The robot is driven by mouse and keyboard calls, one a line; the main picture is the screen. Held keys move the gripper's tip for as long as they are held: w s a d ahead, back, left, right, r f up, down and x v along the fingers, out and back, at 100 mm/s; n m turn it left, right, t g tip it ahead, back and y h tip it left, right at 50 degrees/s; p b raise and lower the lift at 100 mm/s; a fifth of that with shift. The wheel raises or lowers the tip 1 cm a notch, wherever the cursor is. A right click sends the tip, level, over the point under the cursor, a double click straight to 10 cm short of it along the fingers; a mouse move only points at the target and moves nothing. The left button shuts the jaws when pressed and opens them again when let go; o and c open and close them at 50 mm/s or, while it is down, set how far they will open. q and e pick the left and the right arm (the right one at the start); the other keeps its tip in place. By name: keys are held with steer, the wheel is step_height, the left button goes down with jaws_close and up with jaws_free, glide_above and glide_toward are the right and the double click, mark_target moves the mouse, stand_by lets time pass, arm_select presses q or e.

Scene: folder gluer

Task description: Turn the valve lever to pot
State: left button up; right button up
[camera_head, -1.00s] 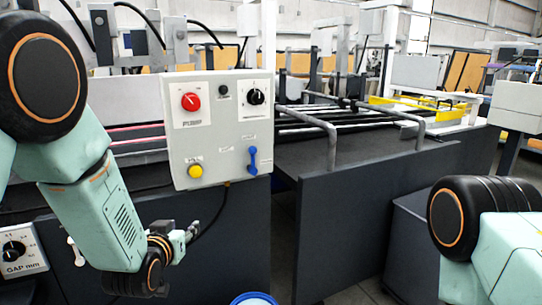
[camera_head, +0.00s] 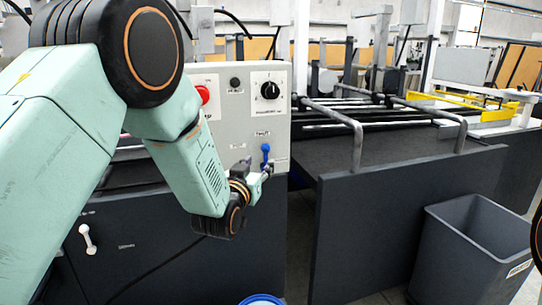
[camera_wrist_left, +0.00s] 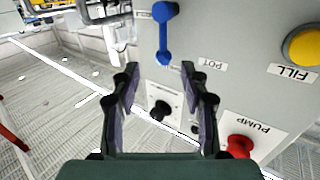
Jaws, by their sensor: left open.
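The blue valve lever (camera_head: 265,152) sits on the lower right of the grey control panel (camera_head: 222,132). In the left wrist view, which sees the panel upside down, the lever (camera_wrist_left: 164,38) hangs straight down the picture from its round hub, and the POT label (camera_wrist_left: 212,64) is to the right of its thin end. My left gripper (camera_head: 264,172) is at the lever's lower part in the head view and partly hides it. In the wrist view the left gripper (camera_wrist_left: 160,72) is open, its fingertips either side of the lever's line; contact cannot be told. My right gripper is out of view.
The panel also bears a red knob (camera_wrist_left: 240,146), a yellow FILL button (camera_wrist_left: 303,46) and a black dial (camera_head: 270,90). A bent metal rail (camera_head: 357,145) stands right of the panel. A grey bin (camera_head: 470,245) stands on the floor at right.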

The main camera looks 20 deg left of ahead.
mark_target(265, 154)
arm_select(q)
steer(key=w, duration=0.4)
steer(key=shift+w+a+f+b, duration=0.1)
steer(key=shift+w+a+b, duration=0.1)
steer(key=shift+w+b, duration=0.15)
steer(key=shift+w+d, duration=0.1)
steer(key=shift+w, duration=0.15)
steer(key=shift+w+a, duration=0.35)
steer(key=shift+w, duration=0.2)
steer(key=shift+d, duration=0.3)
steer(key=shift+c, duration=0.2)
steer(key=shift+a, duration=0.2)
steer(key=c, duration=0.5)
steer(key=shift+d, duration=0.1)
jaws_close()
